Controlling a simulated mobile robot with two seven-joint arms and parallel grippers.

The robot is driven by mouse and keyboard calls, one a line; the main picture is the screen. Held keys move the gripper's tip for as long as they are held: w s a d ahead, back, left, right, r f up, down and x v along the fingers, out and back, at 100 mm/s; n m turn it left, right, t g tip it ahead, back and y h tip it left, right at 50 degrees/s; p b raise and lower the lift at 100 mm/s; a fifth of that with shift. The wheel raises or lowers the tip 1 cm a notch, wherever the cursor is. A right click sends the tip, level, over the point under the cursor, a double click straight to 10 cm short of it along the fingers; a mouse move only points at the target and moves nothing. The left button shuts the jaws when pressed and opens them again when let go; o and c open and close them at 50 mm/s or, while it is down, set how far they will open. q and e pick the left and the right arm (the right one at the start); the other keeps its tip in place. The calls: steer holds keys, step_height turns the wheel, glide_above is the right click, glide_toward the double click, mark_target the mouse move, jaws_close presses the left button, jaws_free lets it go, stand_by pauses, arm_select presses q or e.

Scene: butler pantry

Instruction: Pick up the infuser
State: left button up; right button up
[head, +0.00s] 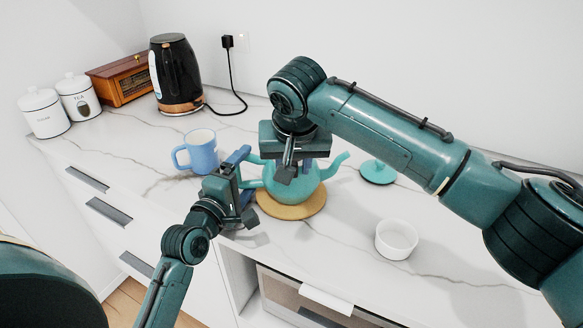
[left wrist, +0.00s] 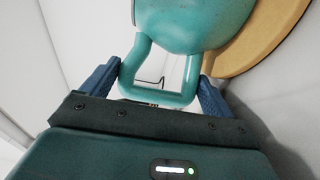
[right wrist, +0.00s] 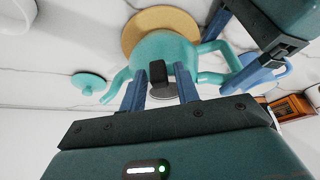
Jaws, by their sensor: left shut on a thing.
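The teal teapot (head: 300,188) stands on a round wooden trivet (head: 303,210), its lid off. The infuser (right wrist: 158,72) shows in the right wrist view as a dark tab above a grey round part at the teapot's top; its lower part is hidden. My left gripper (head: 245,185) is shut on the teapot's handle, whose loop (left wrist: 160,97) lies between its fingers in the left wrist view. My right gripper (right wrist: 158,92) is above the teapot with its fingers apart, one on each side of the infuser, with gaps showing.
The teal lid (head: 378,173) lies right of the teapot. A white bowl (head: 396,239) stands near the front right. A blue mug (head: 199,151) is left of the left gripper. A black kettle (head: 175,73), wooden radio (head: 122,79) and white canisters (head: 45,112) stand at the back left.

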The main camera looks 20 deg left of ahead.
arm_select(q)
steer(key=shift+f, duration=0.3)
arm_select(e)
steer(key=c, duration=0.6)
step_height(320, 180, up, 10)
steer(key=shift+r, duration=0.1)
arm_select(q)
steer(key=o, duration=1.6)
steer(key=shift+o, duration=0.2)
steer(key=shift+s, duration=0.25)
steer(key=s, duration=1)
steer(key=shift+r, duration=0.1)
steer(key=shift+s+r, duration=0.15)
steer(key=shift+s, duration=0.6)
